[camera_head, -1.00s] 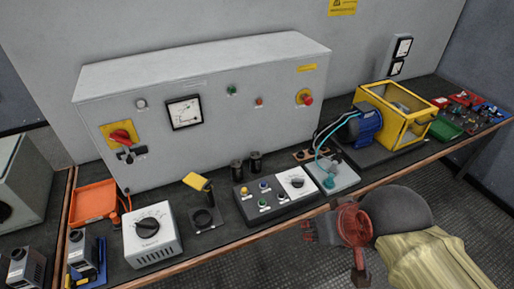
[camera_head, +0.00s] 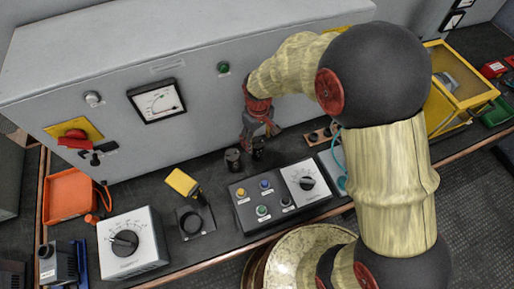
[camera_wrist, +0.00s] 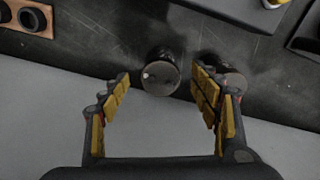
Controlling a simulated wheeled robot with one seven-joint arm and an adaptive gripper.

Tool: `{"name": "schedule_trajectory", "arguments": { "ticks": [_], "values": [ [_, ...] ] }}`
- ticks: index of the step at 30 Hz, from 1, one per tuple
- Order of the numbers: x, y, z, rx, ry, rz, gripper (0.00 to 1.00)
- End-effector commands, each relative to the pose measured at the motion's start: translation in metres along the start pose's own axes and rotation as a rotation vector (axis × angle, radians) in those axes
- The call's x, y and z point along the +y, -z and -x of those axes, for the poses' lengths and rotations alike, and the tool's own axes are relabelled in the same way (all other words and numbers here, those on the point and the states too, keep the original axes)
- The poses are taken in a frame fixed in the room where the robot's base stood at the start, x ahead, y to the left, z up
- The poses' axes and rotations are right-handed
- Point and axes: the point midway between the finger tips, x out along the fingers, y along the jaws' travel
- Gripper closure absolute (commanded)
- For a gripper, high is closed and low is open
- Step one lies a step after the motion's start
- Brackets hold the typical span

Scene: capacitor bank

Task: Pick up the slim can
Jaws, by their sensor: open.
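Two dark cans stand side by side on the dark bench top near the grey cabinet. The right one (camera_head: 258,148) looks a little slimmer than the left one (camera_head: 233,160). My gripper (camera_head: 260,134) is open and empty, pointing down over the right can. In the wrist view, that can's round top (camera_wrist: 160,76) shows between the two yellow-padded fingers, nearer the right one, with no clear contact. The other can (camera_wrist: 236,82) is close by, partly hidden behind the right finger. How far the fingertips are above the can's top is hard to tell.
The grey cabinet (camera_head: 120,70) stands close behind the cans. A control box with buttons and a dial (camera_head: 280,194) is in front of them. A yellow-headed device (camera_head: 182,182) stands left.

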Motion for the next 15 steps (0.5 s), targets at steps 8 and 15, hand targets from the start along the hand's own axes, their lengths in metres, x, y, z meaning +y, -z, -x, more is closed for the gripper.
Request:
{"name": "schedule_trajectory", "arguments": {
  "ticks": [8,15],
  "values": [
    [-0.003,0.002,-0.034,-0.013,0.004,0.017,0.37],
    [-0.002,0.003,-0.053,-0.011,0.004,0.016,0.37]
  ]
}}
